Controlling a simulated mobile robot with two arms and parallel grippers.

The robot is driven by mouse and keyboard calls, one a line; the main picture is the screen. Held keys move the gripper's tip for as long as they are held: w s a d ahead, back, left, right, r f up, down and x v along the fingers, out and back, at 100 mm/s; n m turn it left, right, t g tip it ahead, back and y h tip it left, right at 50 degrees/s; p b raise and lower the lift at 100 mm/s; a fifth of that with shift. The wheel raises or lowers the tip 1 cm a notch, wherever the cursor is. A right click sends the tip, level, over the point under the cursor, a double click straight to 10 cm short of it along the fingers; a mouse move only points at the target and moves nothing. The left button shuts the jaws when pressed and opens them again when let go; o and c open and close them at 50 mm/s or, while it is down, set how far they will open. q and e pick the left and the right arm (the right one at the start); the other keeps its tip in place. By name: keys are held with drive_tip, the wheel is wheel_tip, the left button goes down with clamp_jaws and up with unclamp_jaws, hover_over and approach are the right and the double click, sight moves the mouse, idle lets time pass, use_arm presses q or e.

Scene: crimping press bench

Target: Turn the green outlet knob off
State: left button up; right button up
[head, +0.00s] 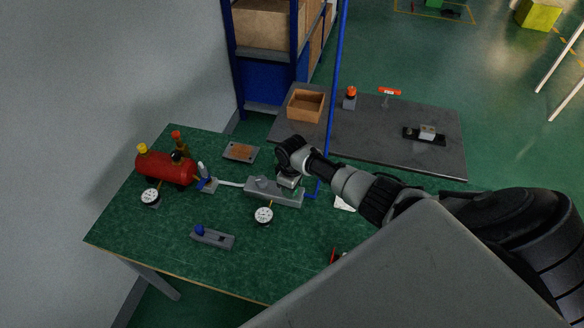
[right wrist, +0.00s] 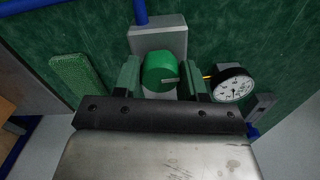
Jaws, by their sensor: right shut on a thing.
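The green outlet knob (right wrist: 162,70) is round with a small pale mark near its edge, seen in the right wrist view. It sits against the end of a grey block (right wrist: 158,38). My right gripper (right wrist: 160,76) has one finger on each side of the knob and is shut on it. In the head view my right gripper (head: 289,180) is at the right end of the grey block (head: 262,190) and hides the knob. My left gripper does not show.
A dial gauge (right wrist: 233,86) stands close beside the right finger; it also shows in the head view (head: 264,216). A blue pipe (head: 333,110) rises behind the block. A red tank (head: 163,168) and a blue-knobbed switch (head: 212,237) are on the green bench. The bench front is mostly clear.

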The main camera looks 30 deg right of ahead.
drive_tip(key=shift+r+m, duration=0.1)
drive_tip(key=shift+m, duration=0.4)
drive_tip(key=o, duration=0.9)
drive_tip(key=shift+o, duration=0.2)
wheel_tip(320, 180, up, 11)
idle(0.5)
